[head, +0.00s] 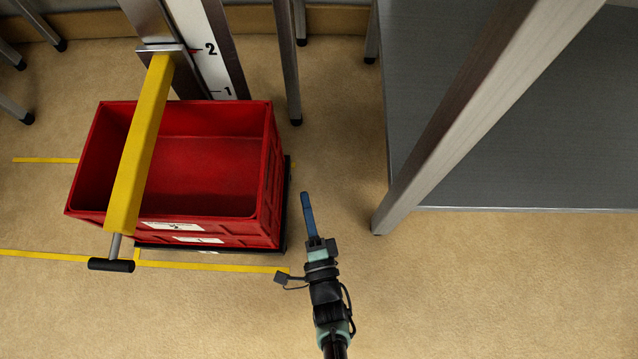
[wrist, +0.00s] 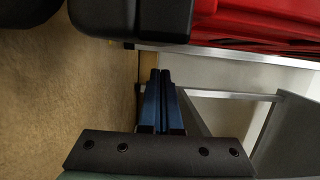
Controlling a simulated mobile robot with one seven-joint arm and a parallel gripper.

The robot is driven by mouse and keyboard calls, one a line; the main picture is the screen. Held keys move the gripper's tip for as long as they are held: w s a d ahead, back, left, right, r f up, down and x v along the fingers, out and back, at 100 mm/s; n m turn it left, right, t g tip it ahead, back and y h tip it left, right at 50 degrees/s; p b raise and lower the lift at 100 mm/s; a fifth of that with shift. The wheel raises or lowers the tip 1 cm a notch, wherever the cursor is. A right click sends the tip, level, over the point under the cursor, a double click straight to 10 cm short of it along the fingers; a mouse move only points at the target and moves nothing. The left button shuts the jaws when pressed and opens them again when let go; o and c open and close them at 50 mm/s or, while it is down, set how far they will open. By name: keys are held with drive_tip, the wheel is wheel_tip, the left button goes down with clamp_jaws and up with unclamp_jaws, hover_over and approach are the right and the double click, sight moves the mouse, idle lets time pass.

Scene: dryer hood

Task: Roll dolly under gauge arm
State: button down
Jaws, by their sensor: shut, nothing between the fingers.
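A red crate (head: 205,165) sits on a low black dolly (head: 286,215), whose edge shows along the crate's right and front sides. The yellow gauge arm (head: 140,150) reaches from the gauge post (head: 212,50) over the left part of the crate, with a black crossbar handle (head: 111,265) at its near end. My gripper (head: 305,194) is shut and empty, just right of the crate and dolly and apart from them. In the wrist view its blue fingers (wrist: 161,76) are together, with the red crate (wrist: 245,18) at top right.
Yellow tape lines (head: 205,266) mark the floor around the dolly. A grey metal table (head: 500,130) with a thick leg stands at the right. Thin metal legs (head: 288,65) stand behind the crate. Tan floor (head: 180,320) is clear in front.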

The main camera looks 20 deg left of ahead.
drive_tip(key=shift+s+a, duration=0.15)
drive_tip(key=shift+a, duration=0.35)
drive_tip(key=shift+s+a, duration=0.15)
drive_tip(key=shift+a, duration=0.35)
